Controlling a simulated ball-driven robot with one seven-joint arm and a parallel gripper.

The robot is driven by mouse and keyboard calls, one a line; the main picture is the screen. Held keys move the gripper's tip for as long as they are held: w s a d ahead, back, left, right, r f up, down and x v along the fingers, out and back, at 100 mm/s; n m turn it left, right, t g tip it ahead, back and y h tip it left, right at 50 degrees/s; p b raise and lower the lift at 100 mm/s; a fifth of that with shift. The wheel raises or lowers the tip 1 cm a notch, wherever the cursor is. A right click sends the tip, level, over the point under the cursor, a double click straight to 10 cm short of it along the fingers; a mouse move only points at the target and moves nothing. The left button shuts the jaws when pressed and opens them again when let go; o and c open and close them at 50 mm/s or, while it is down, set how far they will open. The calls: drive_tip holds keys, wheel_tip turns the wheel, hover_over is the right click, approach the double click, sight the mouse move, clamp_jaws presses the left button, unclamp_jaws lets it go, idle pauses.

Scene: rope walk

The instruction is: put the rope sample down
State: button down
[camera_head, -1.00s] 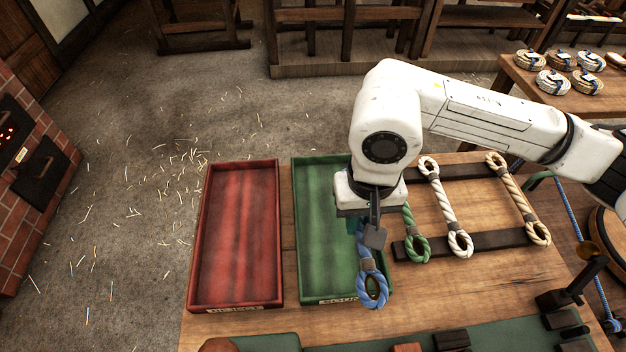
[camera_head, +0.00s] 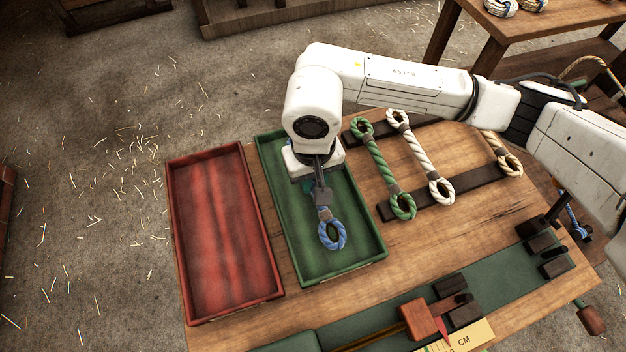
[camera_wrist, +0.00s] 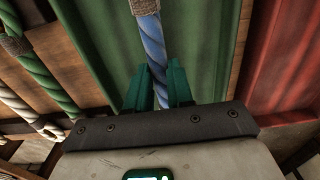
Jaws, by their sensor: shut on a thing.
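The blue rope sample (camera_head: 331,232) has a looped end and hangs from my gripper (camera_head: 318,190) over the green tray (camera_head: 343,275). In the wrist view my gripper (camera_wrist: 160,88) is shut on the blue rope (camera_wrist: 152,45), with a finger on each side of it. A grey-brown binding shows on the rope at the top edge of the wrist view. My gripper and wrist hide the rope's upper part in the head view. I cannot tell whether the rope touches the tray floor. The green tray has nothing else visible in it.
An empty red tray (camera_head: 222,230) stands left of the green one. To the right, a green rope sample (camera_head: 378,170) and a white one (camera_head: 420,158) lie across dark rails, with a cream one (camera_head: 502,155) farther right. A wooden mallet-like block (camera_head: 420,320) lies at the front.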

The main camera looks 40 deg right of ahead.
sight(314, 183)
drive_tip(key=shift+f, duration=1.05)
drive_tip(key=shift+f, duration=0.15)
drive_tip(key=c, duration=1)
unclamp_jaws()
wheel_tip(314, 183, up, 12)
drive_tip(key=b, duration=0.1)
drive_tip(key=shift+r, duration=0.2)
